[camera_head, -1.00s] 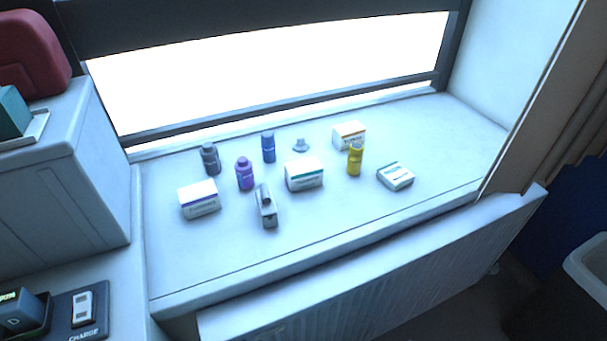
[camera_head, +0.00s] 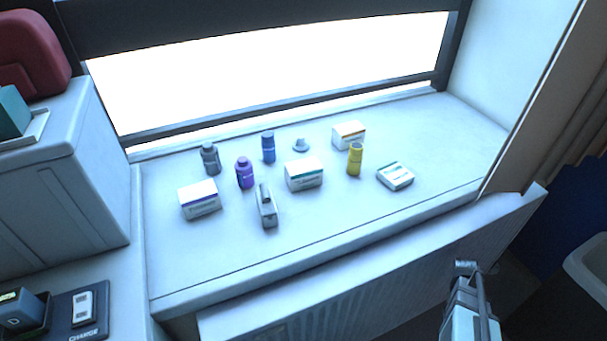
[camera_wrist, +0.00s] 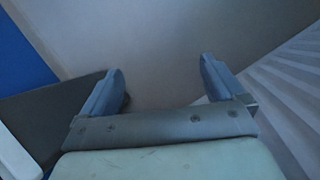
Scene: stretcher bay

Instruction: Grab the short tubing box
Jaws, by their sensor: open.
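Several small boxes stand on the white window sill, and their labels are too small to read surely, so I cannot tell which is the short tubing box. One is a white box with an orange stripe (camera_head: 349,136) at the back right. Another white box has a teal stripe (camera_head: 304,175) in the middle. A third has a purple stripe (camera_head: 200,200) at the left. A flatter white box (camera_head: 395,176) lies at the right. My gripper (camera_wrist: 161,68) is open and empty in the wrist view, away from all the boxes. My arm enters at the head view's lower right.
Among the boxes stand a grey bottle (camera_head: 210,158), a purple bottle (camera_head: 245,173), a blue bottle (camera_head: 268,147), a yellow bottle (camera_head: 355,159) and a grey metal device (camera_head: 266,206). A small pale blue piece (camera_head: 300,145) lies behind. The sill's front and right (camera_head: 450,140) are clear.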

